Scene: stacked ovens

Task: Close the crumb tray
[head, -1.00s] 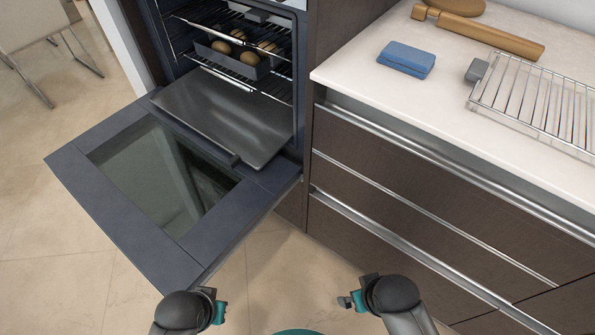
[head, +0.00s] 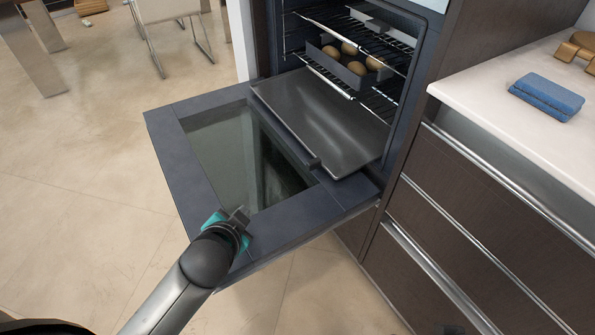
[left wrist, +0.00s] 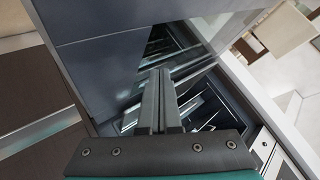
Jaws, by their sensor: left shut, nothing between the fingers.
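The crumb tray (head: 325,115) is a flat dark-grey metal sheet at the bottom of the open oven. My left gripper (head: 240,213) is shut and empty above the front part of the door frame, left of and nearer than the tray handle, apart from the tray. In the left wrist view its fingers (left wrist: 160,75) are together in front of dark panels and reflective glass; I cannot make out the tray there. My right gripper is not in view.
The oven door (head: 180,160) hangs open and flat, with a glass window. A rack above holds a pan (head: 345,65) with several round brown items. To the right are drawers and a pale counter (head: 480,75) with a blue cloth (head: 547,95). Open floor lies left.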

